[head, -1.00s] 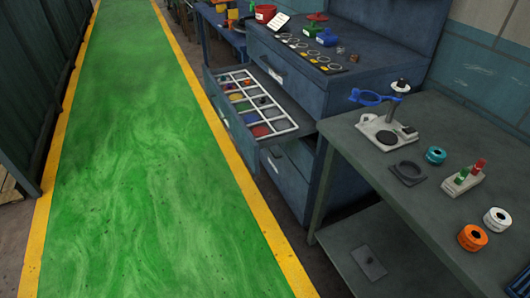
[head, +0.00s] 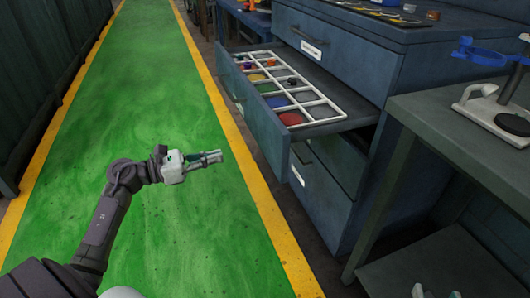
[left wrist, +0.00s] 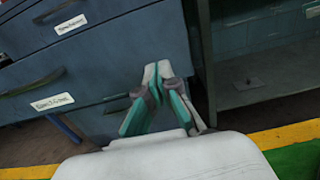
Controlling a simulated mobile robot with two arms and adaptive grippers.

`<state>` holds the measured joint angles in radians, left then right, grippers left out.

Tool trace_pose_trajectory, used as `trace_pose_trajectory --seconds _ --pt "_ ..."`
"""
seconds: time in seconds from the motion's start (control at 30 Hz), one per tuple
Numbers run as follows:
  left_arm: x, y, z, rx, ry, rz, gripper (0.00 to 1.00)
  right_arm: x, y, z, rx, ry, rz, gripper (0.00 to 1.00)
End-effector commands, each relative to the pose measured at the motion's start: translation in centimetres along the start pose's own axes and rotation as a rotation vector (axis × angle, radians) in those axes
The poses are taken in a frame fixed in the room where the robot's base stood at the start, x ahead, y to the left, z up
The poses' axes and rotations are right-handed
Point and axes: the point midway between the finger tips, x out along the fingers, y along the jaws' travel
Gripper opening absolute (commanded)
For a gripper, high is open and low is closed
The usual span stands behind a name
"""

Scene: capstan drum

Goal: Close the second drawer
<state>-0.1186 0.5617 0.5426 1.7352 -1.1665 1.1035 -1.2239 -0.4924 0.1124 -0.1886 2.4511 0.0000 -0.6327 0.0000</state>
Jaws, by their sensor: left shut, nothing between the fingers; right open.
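The second drawer (head: 262,128) of the blue cabinet stands pulled out, and its tray of white-framed compartments shows in the head view. In the left wrist view its front (left wrist: 110,72) has a handle and a white label. The drawer above (head: 298,40) and the one below (head: 318,185) are shut. My left gripper (head: 220,156) is shut and empty, over the green floor to the left of the open drawer's front, apart from it. In the left wrist view its fingertips (left wrist: 157,70) point toward the cabinet fronts.
A grey workbench (head: 450,112) with a blue-ringed stand (head: 495,85) is right of the cabinet. The green walkway (head: 150,110) with yellow edges is clear. A dark wall (head: 50,85) runs along the left. Small parts lie on the cabinet top.

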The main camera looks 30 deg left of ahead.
Motion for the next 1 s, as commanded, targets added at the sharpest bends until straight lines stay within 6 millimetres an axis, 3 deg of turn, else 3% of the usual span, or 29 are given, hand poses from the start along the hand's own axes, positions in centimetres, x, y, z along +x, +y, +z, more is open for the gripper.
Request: trace_pose_trajectory --seconds 0.17,0.6,0.8,1.0 --pt "2.3 -0.1 0.2 0.001 -0.004 -0.003 0.00 0.1 -0.1 -0.6 0.000 0.029 -0.002 0.59" --pt "11.3 0.0 0.2 -0.004 -0.006 0.000 0.00 0.2 -0.4 -2.9 0.002 0.163 -0.010 0.59" --pt "13.3 0.0 0.2 -0.005 -0.004 0.000 0.00 0.2 -0.6 -3.8 0.003 0.213 -0.013 0.59" --pt "13.8 0.0 0.1 -0.006 -0.002 0.000 0.00 0.1 -0.6 -4.0 0.003 0.225 -0.014 0.59"
